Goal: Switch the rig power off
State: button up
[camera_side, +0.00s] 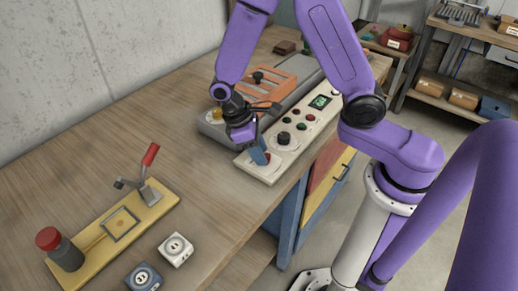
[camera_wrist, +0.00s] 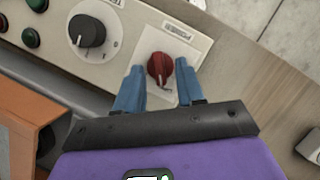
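The rig power control is a red rotary knob (camera_wrist: 160,70) on a pale plate with a small label above it, at the near end of the cream control panel (camera_side: 254,162). In the side view the red knob (camera_side: 267,157) shows only partly beside my fingers. My gripper (camera_wrist: 158,80) has blue fingers, open, one on each side of the red knob. In the side view my gripper (camera_side: 258,152) points down at the panel's near end. I cannot tell whether the fingers touch the knob.
A black dial (camera_wrist: 88,31) sits beside the red knob, with red and green buttons and a screen (camera_side: 320,102) farther along. A yellow board (camera_side: 125,222) with a red-handled lever and two small blocks lie on the open bench.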

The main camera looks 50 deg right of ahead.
jog(key=shift+r, duration=0.1)
jog(key=v, duration=1.7)
jog(key=shift+r, duration=0.1)
jog(key=s+d+f+n+t+y, duration=0.1)
jog(key=s+d+n+t, duration=0.1)
jog(key=s, duration=0.9)
jog(key=s+d+f+n+t+y, duration=0.1)
jog(key=s+d+f+n+y, duration=0.1)
jog(key=s, duration=0.8)
jog(key=d+n, duration=0.1)
jog(key=d, duration=0.1)
jog(key=shift+s+d+t, duration=0.35)
jog(key=shift+t, duration=0.05)
